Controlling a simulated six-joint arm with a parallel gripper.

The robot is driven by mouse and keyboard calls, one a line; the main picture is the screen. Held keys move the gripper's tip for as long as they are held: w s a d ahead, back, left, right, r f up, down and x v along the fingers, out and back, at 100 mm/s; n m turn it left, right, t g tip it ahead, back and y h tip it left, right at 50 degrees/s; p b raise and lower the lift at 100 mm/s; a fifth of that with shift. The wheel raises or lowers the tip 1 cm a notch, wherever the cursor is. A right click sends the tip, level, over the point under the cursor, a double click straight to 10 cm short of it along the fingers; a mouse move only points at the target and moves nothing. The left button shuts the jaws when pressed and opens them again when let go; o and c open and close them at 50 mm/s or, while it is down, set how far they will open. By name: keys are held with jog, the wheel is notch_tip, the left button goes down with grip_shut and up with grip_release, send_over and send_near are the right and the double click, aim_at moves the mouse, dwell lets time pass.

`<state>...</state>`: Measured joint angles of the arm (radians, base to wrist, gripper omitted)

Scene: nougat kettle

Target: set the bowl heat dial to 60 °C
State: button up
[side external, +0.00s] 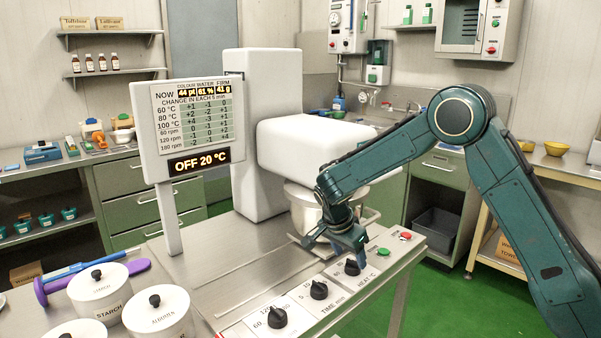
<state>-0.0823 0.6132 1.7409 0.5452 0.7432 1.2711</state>
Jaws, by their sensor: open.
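The bowl heat dial (352,266) is a black knob on the sloping front panel, beside the label HEAT °C. Its pointer setting is too small to read. My gripper (341,246) is open and empty, just above and behind the heat dial; whether it touches the knob cannot be told. The sign display (200,161) reads OFF 20 °C. The steel bowl (302,208) stands under the white mixer head, partly hidden behind my arm.
The TIME dial (319,289) and another black dial (277,317) sit left of the heat dial. A green button (382,252) and a red button (405,236) sit right. White lidded jars (157,318) stand at the front left.

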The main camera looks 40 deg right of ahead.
aim_at(352, 263)
jog(key=shift+x, duration=1.5)
jog(key=shift+c, duration=0.2)
jog(key=c, duration=1)
